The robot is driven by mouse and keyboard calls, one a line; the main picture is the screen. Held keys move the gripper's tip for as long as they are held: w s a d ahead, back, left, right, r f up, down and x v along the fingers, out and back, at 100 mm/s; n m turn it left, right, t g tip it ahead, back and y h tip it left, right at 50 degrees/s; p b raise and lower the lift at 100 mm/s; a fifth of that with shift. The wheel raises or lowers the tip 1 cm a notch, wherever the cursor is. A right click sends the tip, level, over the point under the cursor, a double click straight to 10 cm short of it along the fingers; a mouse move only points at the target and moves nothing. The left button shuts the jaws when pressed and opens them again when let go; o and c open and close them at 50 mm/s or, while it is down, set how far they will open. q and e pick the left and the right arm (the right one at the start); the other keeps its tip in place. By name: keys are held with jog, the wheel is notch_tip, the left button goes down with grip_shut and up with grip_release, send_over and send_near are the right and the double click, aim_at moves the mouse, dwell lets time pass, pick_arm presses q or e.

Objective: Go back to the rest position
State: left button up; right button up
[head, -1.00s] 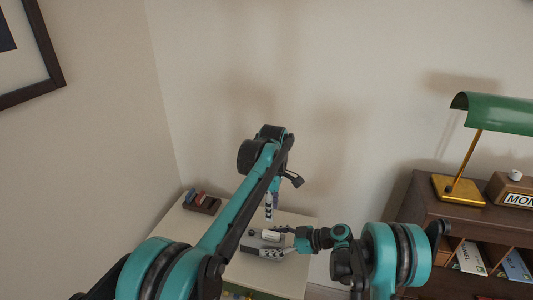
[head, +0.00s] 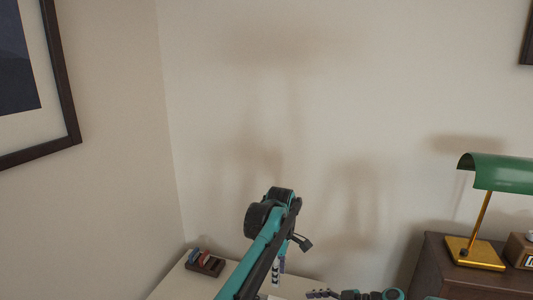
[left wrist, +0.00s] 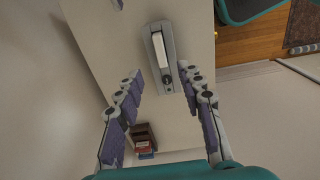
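My left gripper (head: 277,272) hangs down from the left arm over the pale tabletop in the head view. In the left wrist view the left gripper (left wrist: 160,76) has its fingers spread wide apart with nothing held between them. A grey elongated device with a white top (left wrist: 162,58) lies on the tabletop beyond the fingertips, apart from them as far as I can see. My right gripper (head: 320,293) shows only partly at the bottom edge of the head view, and its finger opening is unclear.
A pale table (head: 172,284) stands in the wall corner, with a small brown holder (head: 205,263) of red and blue items. A dark wooden cabinet (head: 440,275) at right carries a green-shaded brass lamp (head: 500,172). A picture frame (head: 68,95) hangs at left.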

pick_arm(q)
jog(key=s+a+r+m+t, duration=0.2)
jog(key=s+a+m, duration=0.1)
jog(key=s+a, duration=0.25)
jog(key=s+a+r+m+t, duration=0.1)
jog(key=s+a+r+m, duration=0.2)
jog(key=s+a, duration=0.25)
pick_arm(e)
jog(key=s+a+r+m+h, duration=0.2)
jog(key=s+r+m+h, duration=0.45)
jog(key=s, duration=0.25)
pick_arm(q)
jog(key=s+a+f+m+t, duration=0.2)
jog(key=s+a+f+m, duration=0.2)
jog(key=s, duration=0.4)
jog(key=s+a+f+m+t, duration=0.2)
jog(key=s+a+f+m, duration=0.2)
jog(key=s+a, duration=0.2)
jog(key=shift+s+a+f, duration=0.2)
jog(key=shift+s+f, duration=0.2)
jog(key=shift+s, duration=0.65)
pick_arm(e)
jog(key=s+d+r+m+t+h, duration=0.1)
jog(key=s+d+m+h, duration=0.2)
jog(key=s, duration=0.4)
jog(key=s+d+m+t+h, duration=0.2)
jog(key=s+m, duration=0.3)
jog(key=s, duration=0.3)
jog(key=shift+d+r+h, duration=0.35)
jog(key=shift+d+h, duration=0.3)
